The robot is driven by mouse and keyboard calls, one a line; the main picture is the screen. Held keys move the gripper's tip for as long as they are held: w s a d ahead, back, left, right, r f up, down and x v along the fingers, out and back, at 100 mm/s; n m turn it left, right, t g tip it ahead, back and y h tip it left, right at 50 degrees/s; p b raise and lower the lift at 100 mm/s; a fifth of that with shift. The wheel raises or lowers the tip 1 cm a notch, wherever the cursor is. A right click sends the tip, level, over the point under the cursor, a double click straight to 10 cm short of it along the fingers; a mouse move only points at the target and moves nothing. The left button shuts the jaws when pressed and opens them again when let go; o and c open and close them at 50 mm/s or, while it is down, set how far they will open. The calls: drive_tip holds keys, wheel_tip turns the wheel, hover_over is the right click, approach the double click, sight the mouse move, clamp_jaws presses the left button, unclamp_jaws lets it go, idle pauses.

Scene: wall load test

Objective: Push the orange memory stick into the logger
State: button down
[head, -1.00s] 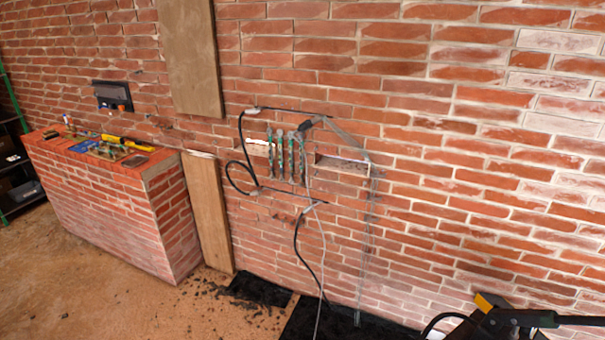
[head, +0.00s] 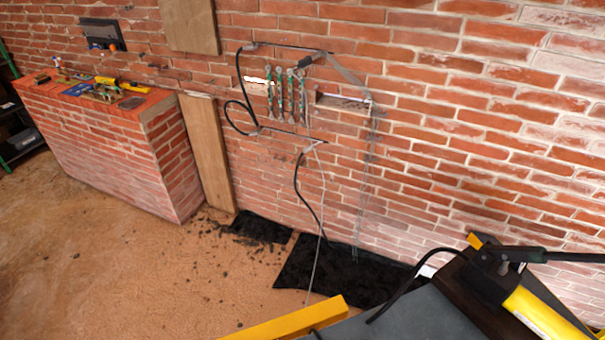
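A dark box that looks like the logger (head: 101,33) is on the brick wall at the upper left of the head view, above the brick ledge. A small orange spot, perhaps the memory stick (head: 115,45), shows at its lower right edge. It is too small to tell whether it is in a slot or only beside the box. My gripper is not in view.
A brick ledge (head: 165,160) below the box carries several tools, including a yellow one (head: 108,81). Cables (head: 297,180) hang from the wall. Black mats (head: 320,262), a yellow bar (head: 290,322) and a yellow-and-black pump (head: 535,312) lie right. Open floor (head: 100,270) is at left.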

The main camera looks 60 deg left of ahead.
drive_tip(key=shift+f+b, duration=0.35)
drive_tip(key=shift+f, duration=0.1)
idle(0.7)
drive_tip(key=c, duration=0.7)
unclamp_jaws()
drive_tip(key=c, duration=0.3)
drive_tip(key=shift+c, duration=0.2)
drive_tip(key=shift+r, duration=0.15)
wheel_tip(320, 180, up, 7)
drive_tip(key=p, duration=0.7)
